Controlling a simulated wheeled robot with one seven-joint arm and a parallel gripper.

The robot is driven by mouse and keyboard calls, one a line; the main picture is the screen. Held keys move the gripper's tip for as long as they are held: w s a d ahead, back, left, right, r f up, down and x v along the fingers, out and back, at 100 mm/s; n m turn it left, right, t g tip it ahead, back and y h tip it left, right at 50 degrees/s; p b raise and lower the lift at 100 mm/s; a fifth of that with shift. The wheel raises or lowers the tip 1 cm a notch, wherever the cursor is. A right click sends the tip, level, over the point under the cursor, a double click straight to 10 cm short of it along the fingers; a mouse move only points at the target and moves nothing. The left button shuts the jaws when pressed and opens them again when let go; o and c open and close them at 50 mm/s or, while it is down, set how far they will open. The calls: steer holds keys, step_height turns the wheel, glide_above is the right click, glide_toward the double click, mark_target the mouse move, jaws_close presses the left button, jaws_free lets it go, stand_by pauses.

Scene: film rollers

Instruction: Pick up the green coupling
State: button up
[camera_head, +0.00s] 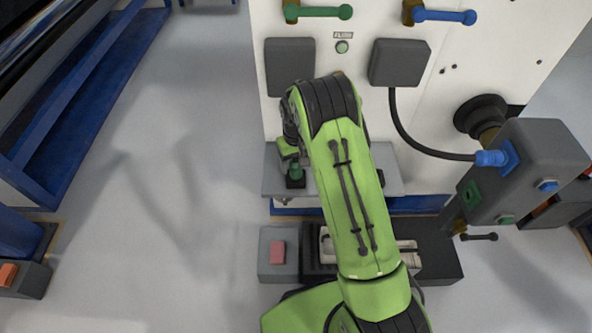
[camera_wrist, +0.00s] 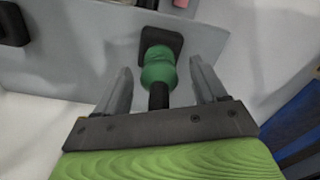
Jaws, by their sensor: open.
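The green coupling (camera_wrist: 158,70) has a rounded green body with a black stem on the near side and a dark square plate behind it, in the wrist view. In the head view the coupling (camera_head: 295,171) is small, over a dark base on the grey shelf (camera_head: 390,180). My gripper (camera_wrist: 162,66) is open, with one finger on each side of the coupling and a visible gap to both. The coupling's stem lies between the fingers. In the head view my arm hides most of the gripper.
A white panel (camera_head: 380,125) with grey boxes rises behind the shelf. Green (camera_head: 318,12) and blue (camera_head: 445,16) handles are at its top. A grey control box (camera_head: 530,165) on a cable is at right. Floor is clear at left.

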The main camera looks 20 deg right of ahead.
mark_target(296, 170)
step_height(296, 170, down, 4)
steer(key=shift+w+d+f+b, duration=0.1)
steer(key=shift+w+b, duration=0.05)
steer(key=shift+b, duration=0.4)
steer(key=shift+c, duration=0.5)
steer(key=c, duration=1.1)
step_height(296, 170, up, 10)
steer(key=p, duration=0.3)
steer(key=shift+r, duration=0.25)
steer(key=shift+f, duration=0.1)
